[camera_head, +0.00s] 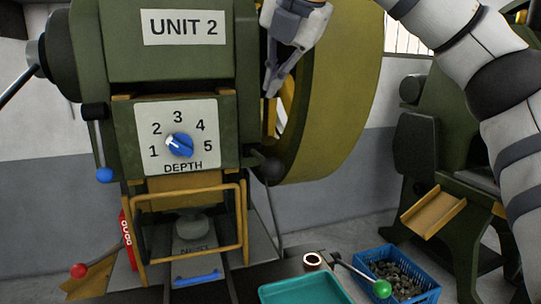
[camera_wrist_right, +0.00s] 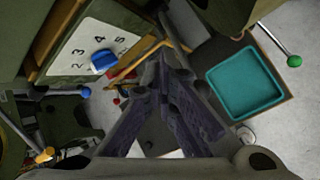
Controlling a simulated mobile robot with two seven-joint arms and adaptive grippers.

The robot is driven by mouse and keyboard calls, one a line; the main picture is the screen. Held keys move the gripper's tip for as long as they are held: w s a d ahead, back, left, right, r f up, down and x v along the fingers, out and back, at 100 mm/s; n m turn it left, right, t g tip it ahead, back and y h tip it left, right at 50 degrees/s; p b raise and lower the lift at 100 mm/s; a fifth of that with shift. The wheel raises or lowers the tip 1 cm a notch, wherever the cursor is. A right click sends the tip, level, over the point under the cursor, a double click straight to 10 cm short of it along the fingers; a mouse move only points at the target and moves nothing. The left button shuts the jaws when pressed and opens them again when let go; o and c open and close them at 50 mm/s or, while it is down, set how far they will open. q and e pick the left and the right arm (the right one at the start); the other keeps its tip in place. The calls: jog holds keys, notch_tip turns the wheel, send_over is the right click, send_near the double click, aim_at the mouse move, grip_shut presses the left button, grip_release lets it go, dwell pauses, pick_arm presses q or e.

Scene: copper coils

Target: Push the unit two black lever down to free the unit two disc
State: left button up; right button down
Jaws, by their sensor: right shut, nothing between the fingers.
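The green Unit 2 press (camera_head: 180,60) fills the left half of the head view. A short black lever with a round black knob (camera_head: 271,168) sticks out at its lower right, beside the depth plate (camera_head: 140,115). A grey disc (camera_head: 193,225) sits low inside the press, behind the yellow guard frame (camera_head: 243,215). My right gripper (camera_head: 270,93) is shut and empty, pointing down above the black knob and clear of it, in front of the yellow flywheel (camera_head: 345,90). Its fingers (camera_wrist_right: 163,58) also show in the wrist view. My left gripper is out of view.
The depth dial (camera_head: 180,145) is blue. Levers with blue (camera_head: 104,175), red (camera_head: 78,271) and green (camera_head: 382,288) knobs surround the press. A teal tray (camera_head: 305,290) and a blue crate of dark pieces (camera_head: 397,274) stand at lower right. Another green machine (camera_head: 440,150) is at right.

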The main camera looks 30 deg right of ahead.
aim_at(277, 161)
jog(key=f, duration=0.6)
jog(key=s+f, duration=0.1)
jog(key=f, duration=0.1)
jog(key=shift+a+f, duration=0.1)
jog(key=shift+f, duration=0.3)
jog(key=shift+f, duration=0.1)
dwell(0.9)
jog(key=shift+f, duration=0.3)
jog(key=shift+s+a+f, duration=0.1)
jog(key=shift+s+f, duration=0.1)
jog(key=shift+f, duration=0.95)
jog(key=shift+s+f, duration=0.15)
jog(key=shift+f, duration=0.95)
dwell(1.7)
dwell(0.4)
jog(key=shift+w+r, duration=0.2)
jog(key=shift+r, duration=1.15)
jog(key=shift+w+r, duration=0.2)
jog(key=shift+r, duration=1.15)
